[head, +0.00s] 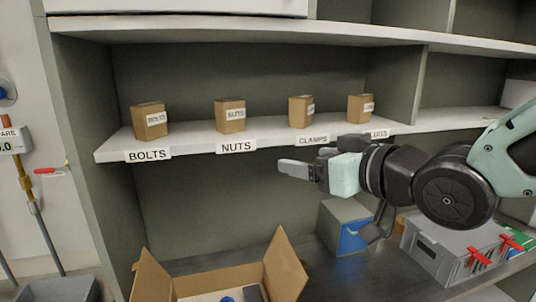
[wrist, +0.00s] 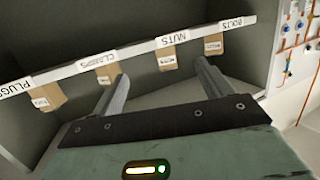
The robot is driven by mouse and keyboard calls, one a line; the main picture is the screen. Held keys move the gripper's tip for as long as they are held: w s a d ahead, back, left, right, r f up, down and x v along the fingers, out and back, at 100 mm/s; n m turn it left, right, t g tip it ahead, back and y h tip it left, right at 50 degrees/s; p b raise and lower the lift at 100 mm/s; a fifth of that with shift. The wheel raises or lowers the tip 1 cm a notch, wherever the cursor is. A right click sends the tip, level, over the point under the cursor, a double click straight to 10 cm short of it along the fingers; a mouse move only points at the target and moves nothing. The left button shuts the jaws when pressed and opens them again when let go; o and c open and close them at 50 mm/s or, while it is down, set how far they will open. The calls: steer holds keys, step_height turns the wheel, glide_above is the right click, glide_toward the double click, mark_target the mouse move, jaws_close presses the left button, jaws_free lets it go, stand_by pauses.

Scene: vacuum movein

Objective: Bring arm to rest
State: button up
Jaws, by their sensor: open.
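My gripper (head: 300,168) is held out in front of the shelf, just below the shelf edge near the CLAMPS label. It is open and empty. In the wrist view its two fingers (wrist: 158,82) stand apart, with nothing between them close by. My arm reaches in from the right side of the head view. Cardboard boxes stand upright on the shelf (head: 268,133): one over BOLTS (head: 149,121), one over NUTS (head: 230,115), one over CLAMPS (head: 300,111) and one over the PLUGS label (head: 361,108). The gripper is apart from these boxes.
An open cardboard carton (head: 278,265) with items inside sits below at the front. A grey crate (head: 455,250) with red handles and a grey box with a blue front (head: 353,237) stand on the lower surface.

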steer(key=s+d+f+g+h+b, duration=0.3)
steer(key=s+f+g, duration=0.3)
steer(key=s+f, duration=0.4)
steer(key=s+d+f+g+h+b, duration=0.3)
steer(key=s+f+g+h, duration=0.3)
steer(key=s+f, duration=0.5)
step_height(320, 180, down, 2)
steer(key=shift+s+d+f+g, duration=0.1)
steer(key=shift+s+d+g, duration=0.15)
steer(key=shift+g, duration=0.05)
